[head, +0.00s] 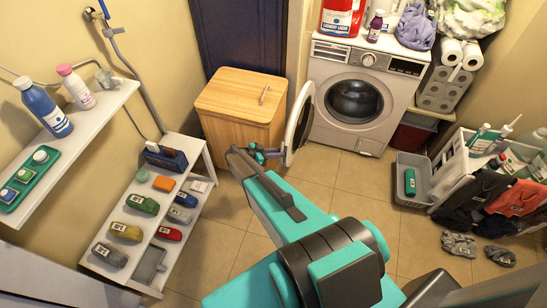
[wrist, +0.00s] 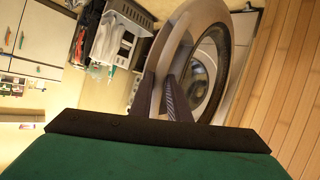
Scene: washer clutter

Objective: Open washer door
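The white washer (head: 355,95) stands at the back wall with its round dark drum opening (head: 355,101) showing. Its round door (head: 301,117) stands swung out to the left, well away from the front, seen nearly edge-on. My gripper (head: 280,153) is at the door's lower outer rim. In the wrist view my two fingers (wrist: 162,90) are close together, with the pale rim of the door (wrist: 192,25) between them. They look shut on it, though the contact itself is partly hidden. The drum opening also shows through the door ring in the wrist view (wrist: 203,72).
A wooden cabinet (head: 240,100) stands close to the left of the door. A grey basket (head: 411,180) and a loaded white rack (head: 465,160) are at the right. A low white shelf (head: 205,160) is at the left. The tiled floor before the washer is clear.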

